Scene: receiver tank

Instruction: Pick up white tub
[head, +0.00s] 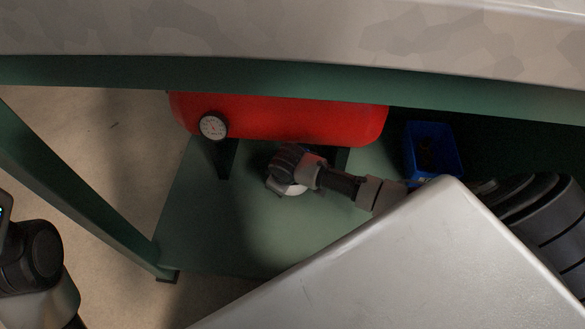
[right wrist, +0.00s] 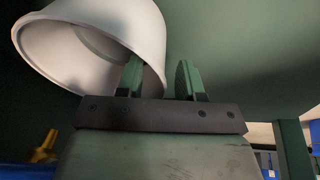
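The white tub (head: 287,188) sits low on the green shelf below the red tank, mostly hidden by my right arm's wrist. In the right wrist view the tub (right wrist: 155,35) is large and looks tilted, its open mouth toward the lower left. My right gripper (right wrist: 160,80) is open, with a clear gap between its fingers. The left finger overlaps the tub near its rim, and the other finger is outside, to the right. I cannot tell whether the fingers touch the tub. Of my left arm only part shows at the lower left in the head view; its gripper is out of view.
The red tank (head: 290,118) with a round gauge (head: 213,126) lies behind the tub. A blue bin (head: 432,150) with dark contents stands right. The table's green front beam (head: 280,78) is overhead. The green shelf (head: 220,225) is clear at front left. A brass-coloured fitting (right wrist: 43,148) shows at left.

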